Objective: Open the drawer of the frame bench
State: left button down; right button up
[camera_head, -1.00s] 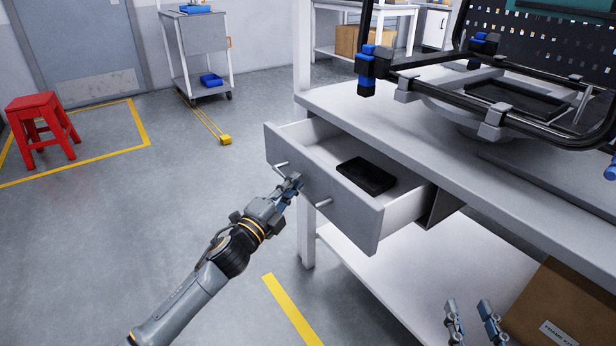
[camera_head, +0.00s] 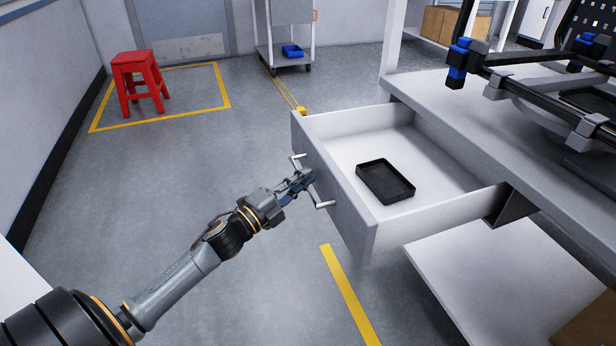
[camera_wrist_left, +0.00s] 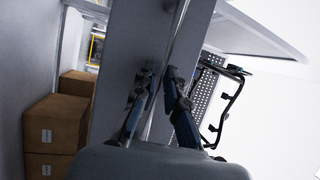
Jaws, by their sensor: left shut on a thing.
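The drawer (camera_head: 348,217) of the frame bench (camera_head: 460,112) stands well open, pulled out toward the left. A small black tray (camera_head: 385,181) lies inside it on the white bottom. My left gripper (camera_head: 303,181) is at the drawer front, shut on the bar handle (camera_head: 322,204), whose two ends show on either side of the fingers. In the left wrist view, the two fingers (camera_wrist_left: 156,100) close around the handle bar, with the grey drawer front behind. My right gripper is not in view.
A lower shelf (camera_head: 470,270) lies below the drawer. A black frame with blue clamps (camera_head: 459,62) stands on the bench top. A red stool (camera_head: 138,80) and a trolley (camera_head: 283,45) stand farther back. The floor left of the drawer is clear.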

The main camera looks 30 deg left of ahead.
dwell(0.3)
pick_arm(q)
jog(key=c, duration=1.4)
grip_release()
jog(key=v, duration=1.2)
